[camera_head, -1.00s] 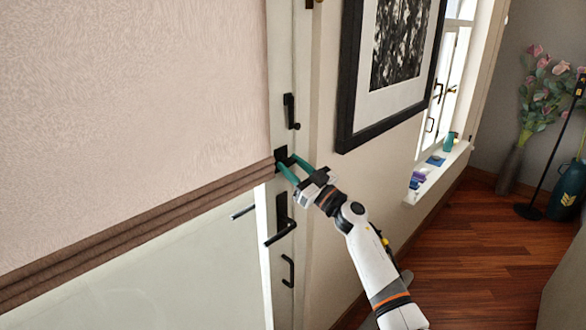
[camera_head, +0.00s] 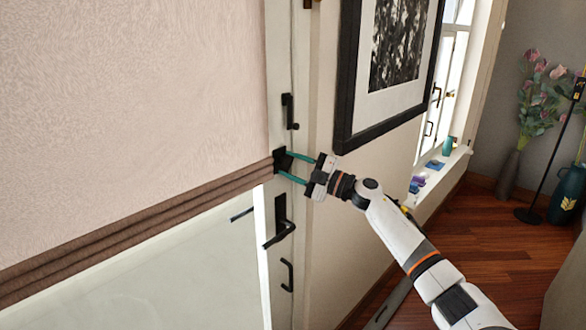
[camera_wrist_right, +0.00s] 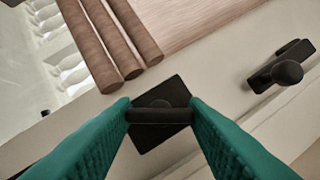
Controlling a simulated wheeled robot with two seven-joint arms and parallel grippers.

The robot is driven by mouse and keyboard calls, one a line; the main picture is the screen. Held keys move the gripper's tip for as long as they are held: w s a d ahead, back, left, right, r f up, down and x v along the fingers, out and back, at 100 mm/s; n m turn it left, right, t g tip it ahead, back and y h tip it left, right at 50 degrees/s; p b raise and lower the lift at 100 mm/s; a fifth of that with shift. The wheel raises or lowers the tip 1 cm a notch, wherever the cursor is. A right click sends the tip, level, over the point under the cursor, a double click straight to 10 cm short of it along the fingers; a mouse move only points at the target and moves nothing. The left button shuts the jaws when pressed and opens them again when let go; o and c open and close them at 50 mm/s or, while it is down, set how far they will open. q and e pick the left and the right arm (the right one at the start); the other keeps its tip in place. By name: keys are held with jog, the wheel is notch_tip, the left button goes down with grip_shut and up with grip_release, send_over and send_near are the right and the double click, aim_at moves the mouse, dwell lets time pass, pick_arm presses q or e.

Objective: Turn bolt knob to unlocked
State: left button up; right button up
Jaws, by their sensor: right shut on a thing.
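The bolt knob (camera_wrist_right: 160,116) is a dark bar on a dark square plate (camera_wrist_right: 172,93) fixed to the pale door frame. In the head view the plate (camera_head: 280,160) sits above the lever handle, beside the brown blind folds. My right gripper (camera_head: 288,164) has long green fingers that reach to the plate. In the right wrist view my right gripper (camera_wrist_right: 160,116) is shut on the knob, one finger at each end of the bar. The plate looks tilted against the wrist camera's picture. My left gripper is not in view.
A black lever handle (camera_head: 280,234) is below the knob, and a dark latch (camera_head: 289,111) is above it. A brown folded blind (camera_head: 150,222) hangs at the left. A black-framed picture (camera_head: 345,95) hangs on the wall to the right, close to my arm.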

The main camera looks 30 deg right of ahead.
jog(key=shift+r+n+g+h+p, duration=0.15)
jog(key=shift+n+g, duration=0.5)
jog(key=shift+n, duration=0.9)
jog(key=shift+n+g+h+p, duration=0.25)
jog(key=shift+n+g, duration=0.4)
jog(key=shift+n, duration=1.2)
jog(key=o, duration=0.7)
jog(key=shift+s+d, duration=0.25)
jog(key=shift+d, duration=0.05)
jog(key=b+v, duration=0.4)
jog(key=v, duration=0.7)
jog(key=shift+s, duration=0.15)
